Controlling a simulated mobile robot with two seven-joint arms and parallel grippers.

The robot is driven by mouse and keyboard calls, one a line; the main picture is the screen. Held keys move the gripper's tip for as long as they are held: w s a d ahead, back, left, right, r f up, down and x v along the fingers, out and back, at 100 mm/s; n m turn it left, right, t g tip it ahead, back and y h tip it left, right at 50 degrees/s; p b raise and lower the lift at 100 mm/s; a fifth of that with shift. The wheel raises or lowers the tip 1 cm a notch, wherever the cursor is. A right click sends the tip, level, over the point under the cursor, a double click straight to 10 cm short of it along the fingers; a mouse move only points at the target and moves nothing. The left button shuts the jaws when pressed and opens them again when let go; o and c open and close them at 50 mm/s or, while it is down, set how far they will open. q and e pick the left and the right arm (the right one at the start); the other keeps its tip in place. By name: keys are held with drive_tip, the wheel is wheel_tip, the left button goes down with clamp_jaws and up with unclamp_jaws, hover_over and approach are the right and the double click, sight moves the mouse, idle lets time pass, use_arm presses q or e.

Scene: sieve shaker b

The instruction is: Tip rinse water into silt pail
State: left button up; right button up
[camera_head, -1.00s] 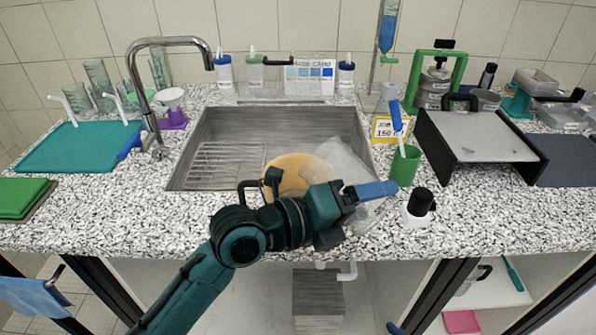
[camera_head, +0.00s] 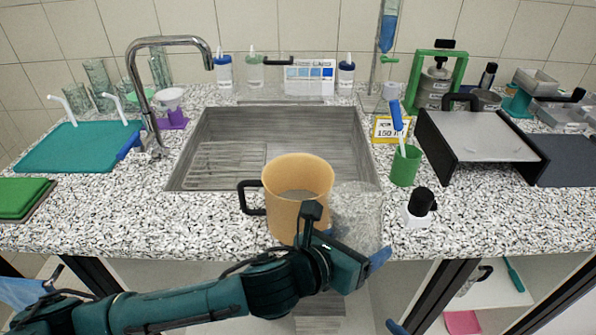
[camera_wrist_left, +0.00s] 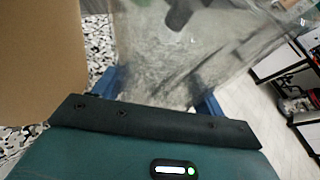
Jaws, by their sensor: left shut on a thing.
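The tan pail (camera_head: 283,222) with a black side handle stands at the front of the counter, before the sink. Its open top faces up, and a greyish-brown surface shows inside. My left gripper (camera_head: 352,246) is shut on a clear, see-through container (camera_head: 358,208), just right of the pail. The container looks roughly upright. In the left wrist view, the clear container (camera_wrist_left: 185,50) sits between the blue fingers (camera_wrist_left: 155,95), with the tan pail (camera_wrist_left: 40,60) close at the left. I cannot tell whether any water is left in the container. My right gripper does not show.
The sink (camera_head: 285,135) lies behind the pail, with the tap (camera_head: 165,45) at its left. A green cup (camera_head: 405,168) with a blue-handled tool and a black-capped bottle (camera_head: 419,208) stand to the right. A black-sided metal tray (camera_head: 480,135) is farther right.

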sight(362, 228)
use_arm(q)
drive_tip(key=shift+m, duration=0.3)
drive_tip(key=shift+f+m+t+y+p, duration=0.3)
drive_tip(key=shift+f+m+p, duration=0.1)
drive_tip(key=shift+p, duration=0.1)
wheel_tip(362, 228, up, 5)
drive_tip(key=p, duration=0.6)
drive_tip(key=shift+f, duration=0.2)
drive_tip(key=shift+r, duration=0.55)
drive_tip(key=shift+s, duration=0.1)
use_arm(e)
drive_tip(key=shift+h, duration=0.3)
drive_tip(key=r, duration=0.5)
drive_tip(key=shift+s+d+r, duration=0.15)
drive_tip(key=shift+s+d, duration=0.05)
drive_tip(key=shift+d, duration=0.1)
